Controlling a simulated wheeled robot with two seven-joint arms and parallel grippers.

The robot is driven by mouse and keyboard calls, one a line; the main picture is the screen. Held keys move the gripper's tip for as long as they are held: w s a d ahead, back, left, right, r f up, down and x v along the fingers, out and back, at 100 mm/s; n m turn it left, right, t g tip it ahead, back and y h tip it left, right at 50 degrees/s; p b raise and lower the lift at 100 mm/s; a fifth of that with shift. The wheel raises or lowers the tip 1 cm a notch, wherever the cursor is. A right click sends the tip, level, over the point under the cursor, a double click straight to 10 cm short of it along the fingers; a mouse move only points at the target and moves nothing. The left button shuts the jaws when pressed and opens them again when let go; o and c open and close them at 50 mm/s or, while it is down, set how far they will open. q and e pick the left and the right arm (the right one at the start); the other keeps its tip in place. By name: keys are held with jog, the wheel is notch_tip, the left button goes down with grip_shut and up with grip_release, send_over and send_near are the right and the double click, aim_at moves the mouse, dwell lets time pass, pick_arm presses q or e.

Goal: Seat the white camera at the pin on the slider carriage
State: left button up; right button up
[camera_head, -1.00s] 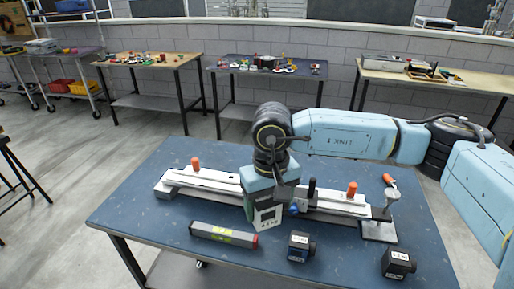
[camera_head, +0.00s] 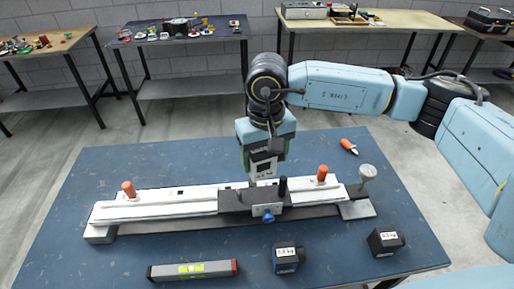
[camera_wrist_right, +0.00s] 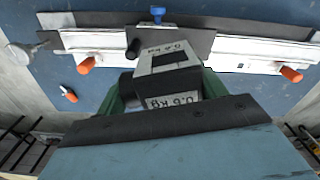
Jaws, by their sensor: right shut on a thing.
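The white camera (camera_head: 264,167), with a dark panel and a 0.6 kg label, is between the green fingers of my right gripper (camera_head: 262,160). In the right wrist view the white camera (camera_wrist_right: 170,72) shows tilted between the fingers. My right gripper is shut on it, at the back edge of the slider's dark carriage (camera_head: 236,201). A black upright post (camera_head: 283,186) stands on the carriage, right of the camera; I cannot tell whether it is the pin. A blue knob (camera_head: 268,216) is on the carriage front. The camera's underside is hidden. My left gripper is not in view.
The white slider rail (camera_head: 165,204) has orange knobs (camera_head: 128,189) on it. In front lie a level (camera_head: 193,270) and two dark weight-labelled boxes (camera_head: 287,258) (camera_head: 385,241). An orange-handled tool (camera_head: 348,146) lies behind. The left of the blue table (camera_head: 85,180) is clear.

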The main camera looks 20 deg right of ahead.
jog(key=w+a+p, duration=0.1)
jog(key=a+m+p, duration=0.1)
jog(key=shift+w+a+f, duration=0.15)
jog(key=shift+w+a, duration=0.2)
jog(key=shift+w, duration=0.05)
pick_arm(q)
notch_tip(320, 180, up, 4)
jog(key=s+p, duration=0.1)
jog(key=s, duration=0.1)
pick_arm(e)
jog(key=shift+w+a+f+m+b, duration=0.1)
jog(key=shift+a+f+m+b, duration=0.25)
jog(key=shift+f, duration=0.95)
jog(key=shift+w+a+f+m+b, duration=0.15)
jog(key=shift+a+f+m+b, duration=0.2)
jog(key=shift+f, duration=1)
jog(key=shift+w+a+f+m+b, duration=0.1)
jog(key=shift+a+f+m+b, duration=0.25)
jog(key=shift+f, duration=0.95)
pick_arm(q)
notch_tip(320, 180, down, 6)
jog(key=b, duration=0.3)
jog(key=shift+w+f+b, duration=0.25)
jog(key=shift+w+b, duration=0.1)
pick_arm(e)
jog(key=shift+f, duration=1.95)
jog(key=o, duration=0.9)
jog(key=shift+o, duration=0.8)
jog(key=shift+f, duration=0.1)
